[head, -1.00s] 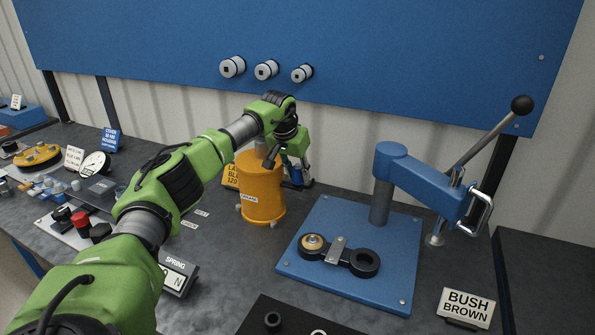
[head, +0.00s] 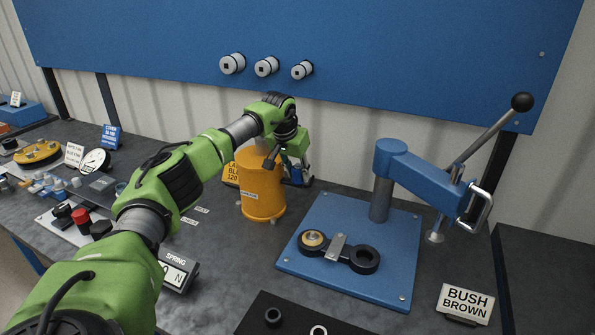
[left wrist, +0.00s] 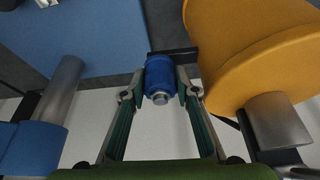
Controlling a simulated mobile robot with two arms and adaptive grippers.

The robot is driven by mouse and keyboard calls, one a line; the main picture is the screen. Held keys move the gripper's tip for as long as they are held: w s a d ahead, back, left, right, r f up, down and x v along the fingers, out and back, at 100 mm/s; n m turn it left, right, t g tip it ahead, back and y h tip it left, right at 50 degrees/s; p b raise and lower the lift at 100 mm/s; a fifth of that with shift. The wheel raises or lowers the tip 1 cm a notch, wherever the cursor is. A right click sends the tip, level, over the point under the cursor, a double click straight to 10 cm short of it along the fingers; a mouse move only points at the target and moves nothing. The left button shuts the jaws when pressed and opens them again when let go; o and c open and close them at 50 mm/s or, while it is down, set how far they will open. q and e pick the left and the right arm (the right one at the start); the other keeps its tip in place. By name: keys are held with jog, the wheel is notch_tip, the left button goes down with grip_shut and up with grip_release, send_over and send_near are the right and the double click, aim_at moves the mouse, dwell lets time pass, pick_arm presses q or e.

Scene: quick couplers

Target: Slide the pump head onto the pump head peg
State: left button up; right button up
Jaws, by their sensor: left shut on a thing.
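My left gripper (head: 299,180) reaches down beside the right side of the orange drum (head: 263,195). It is shut on a blue cylinder (left wrist: 159,76) with a short metal tip, whose sides sit between the two fingers in the left wrist view. I cannot tell for sure whether this blue cylinder is the pump head. A dark flat bar (left wrist: 180,52) lies behind it, close to the drum. A grey post (left wrist: 276,120) shows by the drum's end; I cannot tell which part is the pump head peg. My right gripper is not in view.
A blue press (head: 400,165) with a long lever stands on a blue base plate (head: 325,215) to the right. A black two-ring fixture (head: 363,261) lies on that plate. A SPRING display (head: 178,273) stands front left. Blue wall panel (head: 400,60) behind.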

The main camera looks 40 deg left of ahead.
pick_arm(q)
jog(key=o, duration=1)
jog(key=shift+f, duration=0.15)
jog(key=v, duration=1.2)
jog(key=shift+w+d, duration=0.1)
jog(key=shift+w, duration=0.05)
